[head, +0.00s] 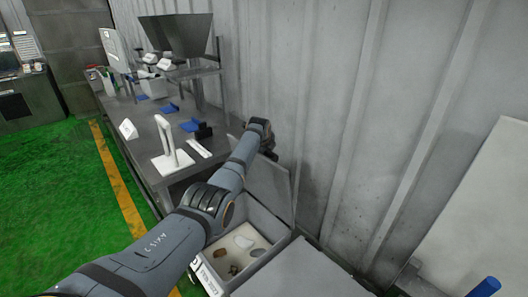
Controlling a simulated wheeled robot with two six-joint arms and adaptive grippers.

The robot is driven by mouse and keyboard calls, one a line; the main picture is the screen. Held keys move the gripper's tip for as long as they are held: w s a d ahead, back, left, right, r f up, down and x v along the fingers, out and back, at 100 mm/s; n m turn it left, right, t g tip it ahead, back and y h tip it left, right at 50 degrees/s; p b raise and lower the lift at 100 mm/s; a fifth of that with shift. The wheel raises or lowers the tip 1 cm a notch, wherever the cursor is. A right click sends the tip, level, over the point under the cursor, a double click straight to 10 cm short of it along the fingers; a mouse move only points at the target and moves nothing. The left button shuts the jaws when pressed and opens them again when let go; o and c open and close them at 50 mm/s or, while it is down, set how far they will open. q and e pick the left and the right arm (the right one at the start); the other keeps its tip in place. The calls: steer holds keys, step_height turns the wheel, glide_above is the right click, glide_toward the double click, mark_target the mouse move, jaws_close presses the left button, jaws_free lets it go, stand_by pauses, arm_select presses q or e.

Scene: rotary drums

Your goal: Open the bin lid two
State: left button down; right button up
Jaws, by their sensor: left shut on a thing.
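A grey bin (279,236) stands against the wall, to the right of the workbench, with its lid (281,190) raised and leaning back toward the wall. Several small pieces, brown, white and dark, lie on its pale inside floor. My left arm reaches in from the lower left across the open bin. My left gripper (267,145) is shut on the raised lid at its top edge; the fingertips are partly hidden. A second grey lid (296,274) lies flat and closed in front of the open bin. My right gripper is out of view.
The metal workbench (137,117) holds a white stand (171,148), blue items and a hopper (177,36). The corrugated wall is close behind the bin. A pale panel (480,225) and a blue object (484,287) are at the right. Green floor is clear at left.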

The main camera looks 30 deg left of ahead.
arm_select(q)
steer(key=shift+w+d, duration=0.2)
steer(key=shift+d, duration=0.25)
steer(key=c, duration=1.2)
jaws_free()
steer(key=shift+w+f, duration=0.1)
steer(key=shift+o, duration=0.2)
steer(key=shift+w+f, duration=0.25)
steer(key=shift+s+a, duration=0.15)
steer(key=shift+r, duration=0.1)
